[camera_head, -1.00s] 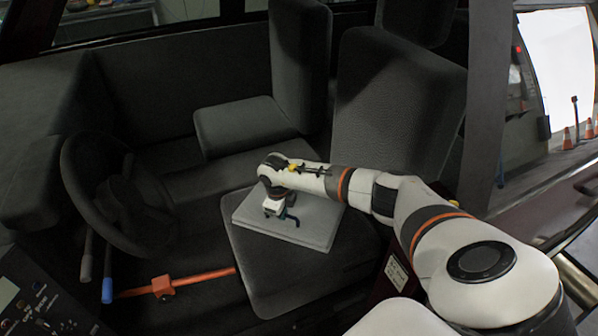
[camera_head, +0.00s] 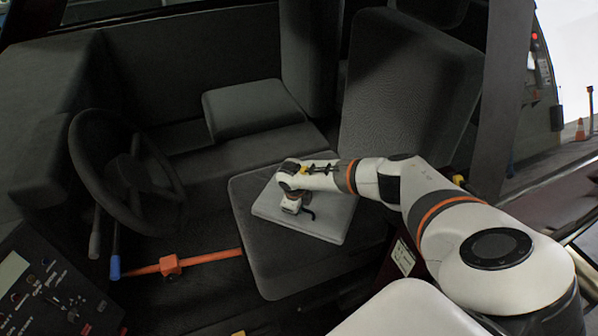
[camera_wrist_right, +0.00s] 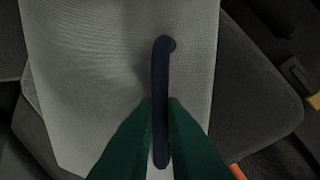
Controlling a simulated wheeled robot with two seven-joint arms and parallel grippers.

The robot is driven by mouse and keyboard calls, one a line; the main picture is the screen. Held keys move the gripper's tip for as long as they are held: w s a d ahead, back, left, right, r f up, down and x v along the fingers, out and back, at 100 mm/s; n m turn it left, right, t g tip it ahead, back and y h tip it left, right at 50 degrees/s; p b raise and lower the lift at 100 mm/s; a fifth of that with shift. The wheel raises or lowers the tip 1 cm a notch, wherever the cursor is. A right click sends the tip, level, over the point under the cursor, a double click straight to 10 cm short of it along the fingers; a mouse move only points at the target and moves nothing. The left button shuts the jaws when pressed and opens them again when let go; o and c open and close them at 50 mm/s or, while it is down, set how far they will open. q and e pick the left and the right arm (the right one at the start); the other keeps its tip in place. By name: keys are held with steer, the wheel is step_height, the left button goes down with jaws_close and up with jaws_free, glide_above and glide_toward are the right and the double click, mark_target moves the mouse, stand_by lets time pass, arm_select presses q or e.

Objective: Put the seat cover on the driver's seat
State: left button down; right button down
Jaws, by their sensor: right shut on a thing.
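The seat cover (camera_head: 326,222) is a flat light grey pad with a dark blue handle (camera_wrist_right: 161,75) on top. It is over the cushion of the driver's seat (camera_head: 275,268), close to the surface; I cannot tell if it fully rests there. Dark cushion shows around it, most at the front. My right gripper (camera_head: 294,208) is above the cover; in the right wrist view its green fingers (camera_wrist_right: 161,110) are shut on the handle. The cover fills the upper left and middle there. My left gripper is not in view.
The driver's backrest (camera_head: 405,95) rises behind the cover. The steering wheel (camera_head: 125,165) and an orange bar (camera_head: 195,260) are to the left. A passenger seat (camera_head: 250,108) is farther back. A door pillar (camera_head: 510,95) stands at the right.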

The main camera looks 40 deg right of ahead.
mark_target(299, 216)
step_height(299, 216, down, 3)
steer(key=shift+f+b, duration=0.1)
steer(key=shift+b, duration=1.1)
steer(key=c, duration=1.5)
jaws_free()
steer(key=p+v, duration=1.2)
steer(key=shift+p, duration=0.3)
